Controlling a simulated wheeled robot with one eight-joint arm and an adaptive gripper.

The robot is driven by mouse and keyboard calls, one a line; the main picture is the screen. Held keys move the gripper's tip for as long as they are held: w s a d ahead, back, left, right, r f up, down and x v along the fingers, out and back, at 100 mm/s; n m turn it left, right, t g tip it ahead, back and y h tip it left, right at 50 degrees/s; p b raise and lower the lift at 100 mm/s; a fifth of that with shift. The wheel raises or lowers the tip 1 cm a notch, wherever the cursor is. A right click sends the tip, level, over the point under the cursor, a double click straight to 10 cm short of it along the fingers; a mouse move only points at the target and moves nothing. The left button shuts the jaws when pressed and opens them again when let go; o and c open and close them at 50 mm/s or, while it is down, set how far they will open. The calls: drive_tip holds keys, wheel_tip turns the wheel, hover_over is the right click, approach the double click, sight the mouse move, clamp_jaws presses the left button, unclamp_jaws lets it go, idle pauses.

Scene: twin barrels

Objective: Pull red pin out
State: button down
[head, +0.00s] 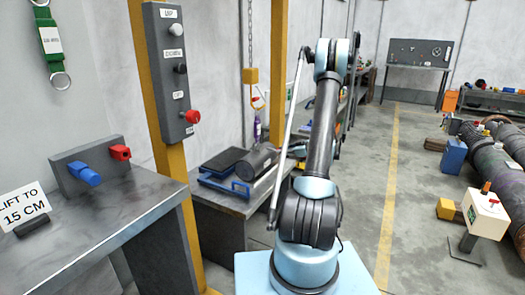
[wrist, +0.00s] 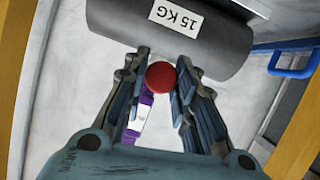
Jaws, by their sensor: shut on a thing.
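The red pin shows as a round red ball-shaped head (wrist: 161,77) in the wrist view. My gripper (wrist: 162,68) has one finger on each side of this head and is shut on it. The pin's shaft is hidden. A purple piece with a white label (wrist: 140,110) shows beneath the fingers, partly covered by them. In the head view a purple piece (head: 257,130) hangs at the lower end of a chain, below a yellow block (head: 250,75). My gripper cannot be made out clearly in the head view.
A dark cylinder marked 15 KG (wrist: 165,38) lies just beyond the fingertips; the head view shows a dark cylinder (head: 256,163) on a blue-handled tray (head: 230,187). A yellow post with a control box (head: 175,75) stands left. Open floor (head: 410,190) lies to the right.

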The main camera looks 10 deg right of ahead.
drive_tip(key=shift+s+d, duration=0.7)
drive_tip(key=shift+d, duration=0.25)
